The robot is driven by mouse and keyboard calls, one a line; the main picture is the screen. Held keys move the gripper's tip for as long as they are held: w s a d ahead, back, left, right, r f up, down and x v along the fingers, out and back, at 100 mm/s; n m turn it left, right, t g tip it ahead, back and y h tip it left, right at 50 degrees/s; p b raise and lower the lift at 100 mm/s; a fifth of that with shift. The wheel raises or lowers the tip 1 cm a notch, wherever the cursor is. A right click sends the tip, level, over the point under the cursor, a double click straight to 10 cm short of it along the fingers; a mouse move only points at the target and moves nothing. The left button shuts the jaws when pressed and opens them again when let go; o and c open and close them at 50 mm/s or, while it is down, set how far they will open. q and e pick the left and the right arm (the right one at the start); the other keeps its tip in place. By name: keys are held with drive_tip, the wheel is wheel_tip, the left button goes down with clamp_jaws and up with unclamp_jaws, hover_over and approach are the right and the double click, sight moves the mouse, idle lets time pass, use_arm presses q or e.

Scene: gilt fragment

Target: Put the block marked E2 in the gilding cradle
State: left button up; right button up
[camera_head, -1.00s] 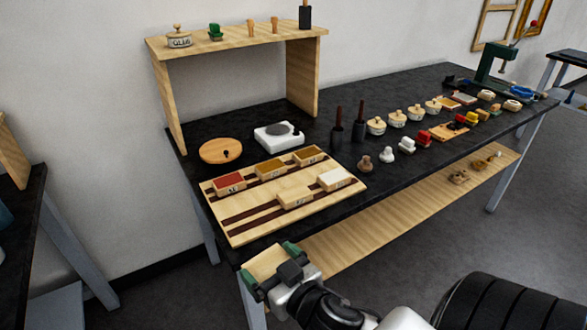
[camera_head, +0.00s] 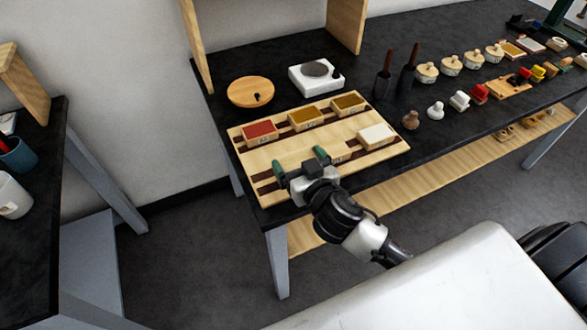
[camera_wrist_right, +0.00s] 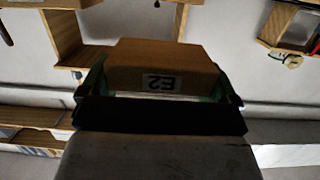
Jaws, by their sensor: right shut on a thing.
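My right gripper (camera_head: 301,163) is shut on a wooden block whose label reads E2, upside down, in the right wrist view (camera_wrist_right: 162,75). In the head view the gripper is over the front left part of a pale wooden board with dark strips (camera_head: 262,168). The board looks like the gilding cradle, though no label confirms this. I cannot tell whether the held block touches the board. A red-topped block (camera_head: 259,132), two ochre-topped blocks (camera_head: 306,117) (camera_head: 347,103) and a white-topped block (camera_head: 377,135) sit on it. My left gripper is out of view.
A round wooden plate (camera_head: 250,92) and a white device with a grey disc (camera_head: 315,75) stand behind the board. Dark holders (camera_head: 383,84), lidded jars (camera_head: 427,72) and small stamps (camera_head: 411,120) stand to its right. A lower shelf (camera_head: 420,188) runs beneath the table.

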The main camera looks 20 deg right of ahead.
drive_tip(key=shift+w+a+f, duration=0.45)
drive_tip(key=shift+w+a, duration=0.05)
drive_tip(key=shift+w, duration=0.15)
wheel_tip(320, 180, down, 3)
drive_tip(key=shift+f, duration=0.55)
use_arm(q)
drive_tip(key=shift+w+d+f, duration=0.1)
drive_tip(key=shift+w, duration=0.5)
use_arm(e)
drive_tip(key=shift+f+b, duration=0.1)
drive_tip(key=shift+b, duration=0.2)
drive_tip(key=o, duration=0.6)
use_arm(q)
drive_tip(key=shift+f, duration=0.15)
